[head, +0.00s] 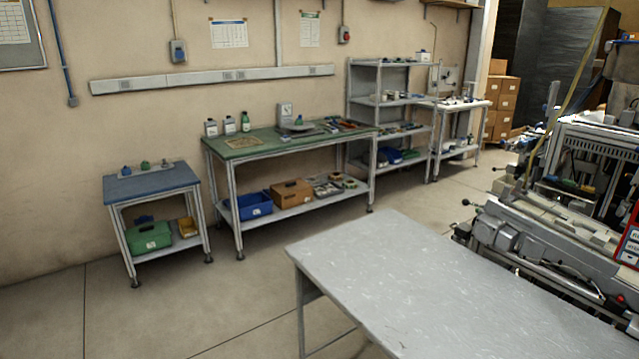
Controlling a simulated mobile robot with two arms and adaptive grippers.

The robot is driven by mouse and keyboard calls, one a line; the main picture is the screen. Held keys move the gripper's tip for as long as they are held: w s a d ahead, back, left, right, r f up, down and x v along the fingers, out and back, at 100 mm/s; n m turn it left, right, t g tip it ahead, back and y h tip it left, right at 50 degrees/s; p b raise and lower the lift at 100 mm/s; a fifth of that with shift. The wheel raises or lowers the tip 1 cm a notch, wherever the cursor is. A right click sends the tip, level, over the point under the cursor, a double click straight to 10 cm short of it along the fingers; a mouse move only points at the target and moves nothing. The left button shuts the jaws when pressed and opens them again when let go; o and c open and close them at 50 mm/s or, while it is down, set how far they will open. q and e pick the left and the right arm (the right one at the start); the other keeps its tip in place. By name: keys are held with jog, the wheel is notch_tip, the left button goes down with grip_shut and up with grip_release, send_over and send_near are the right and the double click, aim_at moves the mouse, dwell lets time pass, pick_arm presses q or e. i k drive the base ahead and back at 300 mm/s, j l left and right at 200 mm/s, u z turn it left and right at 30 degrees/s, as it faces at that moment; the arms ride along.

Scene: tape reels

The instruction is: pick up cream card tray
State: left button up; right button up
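A flat tan or cream item (243,143) lies on the left part of the green-topped bench (270,147) by the wall. It may be the cream card tray, but it is too small in view to be sure. Neither of my grippers is in view.
A bare grey table (420,275) stands in front. A small blue-topped table (150,184) is left of the bench, with a green box (149,236) below. Shelves (397,62) stand right of the bench, and machinery (530,245) fills the right side. Floor (215,290) is open at left.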

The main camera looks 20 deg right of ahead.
aim_at(569, 222)
jog(key=i+u, duration=0.4)
jog(key=i, duration=1.15)
jog(key=i+z, duration=0.1)
jog(key=i, duration=0.8)
jog(key=i+j+z, duration=0.15)
jog(key=i, duration=0.75)
jog(key=i+l+z, duration=0.15)
jog(key=i+z, duration=0.6)
jog(key=z, duration=0.15)
jog(key=i+z, duration=0.5)
jog(key=i+j+z, duration=0.3)
jog(key=z, duration=0.15)
jog(key=i+l+z, duration=0.25)
jog(key=i+z, duration=0.2)
jog(key=i, duration=0.45)
jog(key=i+j+z, duration=0.1)
jog(key=i+z, duration=0.35)
jog(key=i, duration=0.4)
jog(key=i+u, duration=0.1)
jog(key=i, duration=1.75)
jog(key=i+j, duration=0.1)
jog(key=i, duration=0.65)
jog(key=i+j+z, duration=0.15)
jog(key=i, duration=0.6)
jog(key=z, duration=4)
